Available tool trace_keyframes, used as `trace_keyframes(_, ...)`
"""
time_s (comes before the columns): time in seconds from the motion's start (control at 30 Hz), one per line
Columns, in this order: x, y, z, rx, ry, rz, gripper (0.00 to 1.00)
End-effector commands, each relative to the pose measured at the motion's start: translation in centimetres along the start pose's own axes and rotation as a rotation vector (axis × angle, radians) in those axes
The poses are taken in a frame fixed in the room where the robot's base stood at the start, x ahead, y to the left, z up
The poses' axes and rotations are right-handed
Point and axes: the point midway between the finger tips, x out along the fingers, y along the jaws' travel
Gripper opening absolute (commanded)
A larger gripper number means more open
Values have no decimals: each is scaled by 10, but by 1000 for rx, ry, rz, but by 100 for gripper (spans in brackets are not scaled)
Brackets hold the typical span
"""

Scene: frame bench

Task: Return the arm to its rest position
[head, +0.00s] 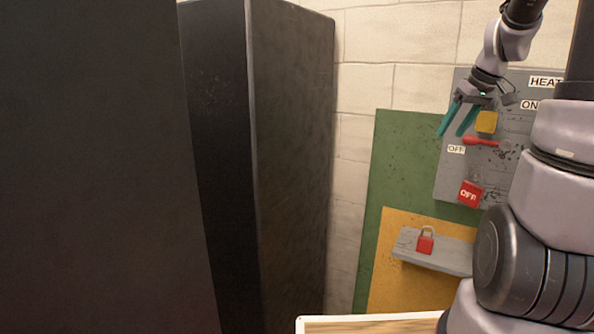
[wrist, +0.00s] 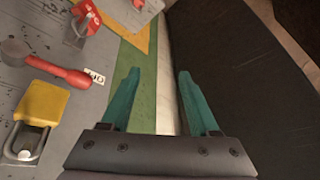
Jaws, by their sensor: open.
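My gripper (head: 457,119) is raised in front of the wall panel in the head view, with its two teal fingers apart and nothing between them. In the wrist view my gripper (wrist: 158,105) is also open and empty. My arm runs down the right side of the head view and hides part of the panel. The grey panel (head: 448,178) carries a red lever handle (head: 481,141), a yellow block (head: 487,122) and a red OFF tag (head: 470,193). In the wrist view the red lever (wrist: 62,72) and the yellow padlock (wrist: 42,103) lie left of the fingers, apart from them.
A tall dark cabinet (head: 290,150) fills the middle left. A grey shelf (head: 450,262) with a red padlock (head: 425,242) sits below the panel on a yellow and green board (head: 395,160). A wooden-topped surface with a white edge (head: 370,325) shows at the bottom.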

Motion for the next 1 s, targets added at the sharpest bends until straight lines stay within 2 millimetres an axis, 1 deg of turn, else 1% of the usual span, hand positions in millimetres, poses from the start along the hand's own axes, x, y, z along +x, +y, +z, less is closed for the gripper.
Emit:
trace_keyframes(0.03,-17,-26,2,27,19,5,62)
trace_keyframes(0.13,-42,-69,14,115,48,7,62)
trace_keyframes(0.2,-58,-96,26,179,69,6,62)
trace_keyframes(0.3,-79,-131,47,270,103,0,62)
trace_keyframes(0.4,-94,-158,70,356,136,-12,62)
trace_keyframes(0.5,-104,-176,90,431,162,-26,62)
trace_keyframes(0.63,-111,-189,107,497,183,-41,62)
trace_keyframes(0.77,-112,-192,113,525,190,-46,62)
trace_keyframes(1.0,-112,-192,113,529,190,-46,62)
